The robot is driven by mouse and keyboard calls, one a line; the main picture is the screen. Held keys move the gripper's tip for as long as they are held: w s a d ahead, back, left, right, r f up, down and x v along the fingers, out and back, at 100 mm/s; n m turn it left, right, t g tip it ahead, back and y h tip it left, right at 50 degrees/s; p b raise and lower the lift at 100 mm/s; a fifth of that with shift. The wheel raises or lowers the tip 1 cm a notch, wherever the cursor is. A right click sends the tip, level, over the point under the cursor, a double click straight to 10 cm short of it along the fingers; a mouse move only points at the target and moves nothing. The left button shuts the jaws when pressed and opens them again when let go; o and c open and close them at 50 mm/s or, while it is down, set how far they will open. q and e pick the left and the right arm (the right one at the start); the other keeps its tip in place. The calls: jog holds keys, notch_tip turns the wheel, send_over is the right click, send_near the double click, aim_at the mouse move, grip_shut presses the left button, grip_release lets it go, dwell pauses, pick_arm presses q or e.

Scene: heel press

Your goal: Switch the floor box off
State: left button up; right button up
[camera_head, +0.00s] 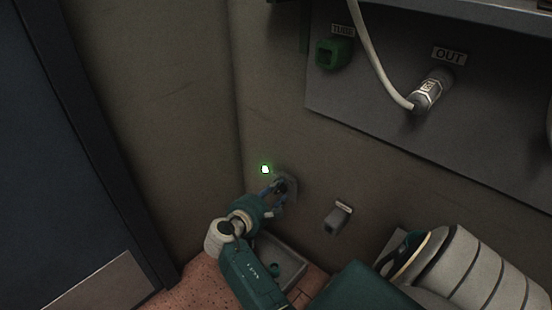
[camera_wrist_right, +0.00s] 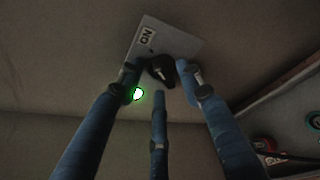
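A grey plate (camera_head: 291,187) with a dark knob on it is low on the wall, partly hidden by my right gripper (camera_head: 275,194). In the right wrist view the plate (camera_wrist_right: 186,42) carries a label reading ON and the black knob (camera_wrist_right: 161,70). A small green light (camera_head: 265,169) glows beside the plate; it also shows in the wrist view (camera_wrist_right: 138,94). My right gripper's blue fingers (camera_wrist_right: 162,85) are spread open, with the knob between the outer two. I cannot tell whether any finger touches it. My left gripper is not in view.
A small grey labelled fitting (camera_head: 336,219) sticks out of the wall to the right. A grey tray (camera_head: 293,262) stands on the red floor below. A panel above has a green TUBE fitting (camera_head: 334,52) and a hose connector (camera_head: 432,90) at OUT. A dark door (camera_head: 70,150) is at left.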

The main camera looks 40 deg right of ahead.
grip_shut()
